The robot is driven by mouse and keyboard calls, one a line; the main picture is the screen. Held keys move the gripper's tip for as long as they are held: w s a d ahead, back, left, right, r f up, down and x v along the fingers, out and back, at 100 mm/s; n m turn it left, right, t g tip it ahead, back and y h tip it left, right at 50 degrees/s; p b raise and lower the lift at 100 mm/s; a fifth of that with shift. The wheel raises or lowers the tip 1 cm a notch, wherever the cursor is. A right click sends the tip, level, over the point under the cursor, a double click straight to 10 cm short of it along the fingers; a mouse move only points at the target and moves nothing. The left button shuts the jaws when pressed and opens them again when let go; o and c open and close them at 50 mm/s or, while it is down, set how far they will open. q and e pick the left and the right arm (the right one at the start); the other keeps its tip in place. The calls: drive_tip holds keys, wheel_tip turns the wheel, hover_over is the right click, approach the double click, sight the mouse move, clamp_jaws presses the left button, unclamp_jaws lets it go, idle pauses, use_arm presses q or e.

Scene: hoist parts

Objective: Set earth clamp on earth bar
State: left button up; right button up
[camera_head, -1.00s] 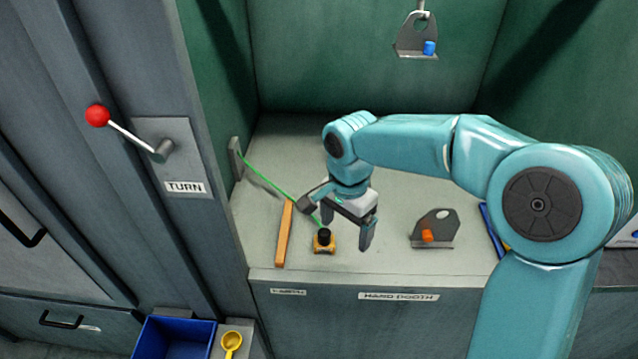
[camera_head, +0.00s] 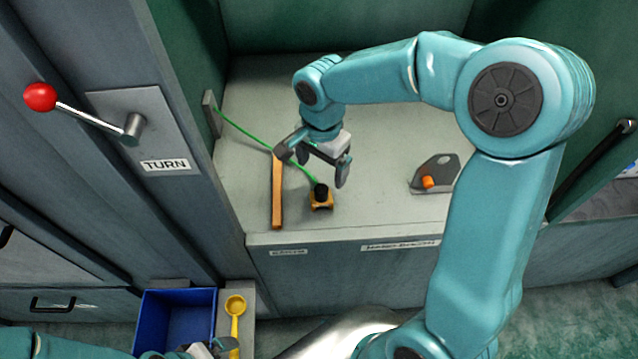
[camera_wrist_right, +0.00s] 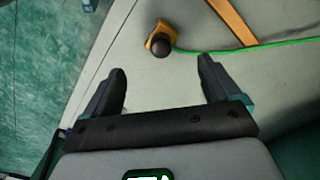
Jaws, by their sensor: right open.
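The earth clamp (camera_head: 320,203) is a small yellow block with a black knob, standing on the booth floor near its front edge. A green cable (camera_head: 246,132) runs from it to the left wall. The earth bar (camera_head: 277,195) is an orange-brown bar lying just left of the clamp, apart from it. My right gripper (camera_head: 322,172) is open and empty, above and slightly behind the clamp. In the right wrist view, the clamp (camera_wrist_right: 157,44) lies beyond the spread fingertips (camera_wrist_right: 162,70). My left gripper (camera_head: 222,347) shows partly at the bottom edge; its jaws are unclear.
A grey bracket with an orange peg (camera_head: 437,172) stands right on the booth floor. A red-knobbed lever (camera_head: 85,115) sits above the TURN label. A blue bin (camera_head: 178,325) and yellow scoop (camera_head: 235,312) are below left. The front floor between clamp and bracket is clear.

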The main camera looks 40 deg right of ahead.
sight(321, 188)
wheel_tip(321, 188, down, 11)
drive_tip(key=shift+w+d, duration=0.1)
drive_tip(key=shift+w, duration=0.05)
drive_tip(key=shift+f, duration=0.2)
drive_tip(key=c, duration=1.1)
drive_tip(key=shift+r+p, duration=1.55)
drive_tip(key=shift+r, duration=1.05)
drive_tip(key=shift+c, duration=0.2)
drive_tip(key=shift+f, duration=0.1)
